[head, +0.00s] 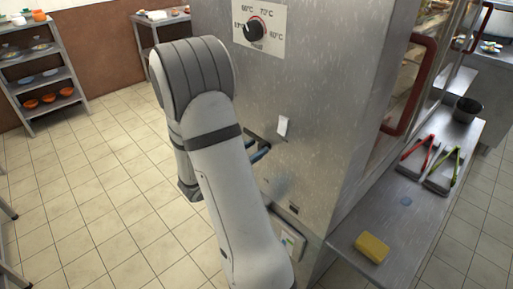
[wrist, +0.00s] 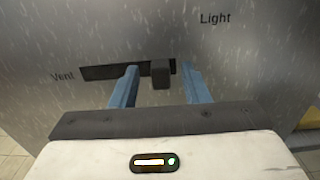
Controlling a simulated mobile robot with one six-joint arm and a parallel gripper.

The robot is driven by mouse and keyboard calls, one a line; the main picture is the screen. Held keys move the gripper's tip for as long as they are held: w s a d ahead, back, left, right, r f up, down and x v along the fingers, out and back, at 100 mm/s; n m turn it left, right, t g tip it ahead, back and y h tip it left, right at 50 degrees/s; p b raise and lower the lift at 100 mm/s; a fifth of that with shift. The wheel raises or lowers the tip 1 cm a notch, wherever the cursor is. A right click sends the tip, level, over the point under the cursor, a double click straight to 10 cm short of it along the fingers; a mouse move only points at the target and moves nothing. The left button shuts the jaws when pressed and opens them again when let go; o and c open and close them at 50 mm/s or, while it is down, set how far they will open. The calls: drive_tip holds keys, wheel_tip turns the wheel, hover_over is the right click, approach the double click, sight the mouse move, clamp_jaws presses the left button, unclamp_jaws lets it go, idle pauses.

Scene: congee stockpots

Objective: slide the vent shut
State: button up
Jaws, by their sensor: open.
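The vent is a dark horizontal slot (wrist: 100,72) in the steel panel in the wrist view, beside the printed word "Vent". Its small dark slider tab (wrist: 160,75) sticks out near the slot's right end. My gripper (wrist: 159,68) is open, with one blue finger on each side of the tab. A gap shows between the tab and each finger, so nothing is gripped. In the head view my gripper (head: 262,149) is at the cabinet's front face, and my arm hides the vent there.
The steel cabinet (head: 330,110) has a temperature dial (head: 254,29) above and a white switch (head: 283,126) close to my gripper. A side shelf (head: 405,225) holds a yellow sponge (head: 371,247), tongs and a dark pot (head: 466,109). Tiled floor lies open at left.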

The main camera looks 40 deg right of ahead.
drive_tip(key=shift+d, duration=0.85)
drive_tip(key=shift+c, duration=0.3)
clamp_jaws()
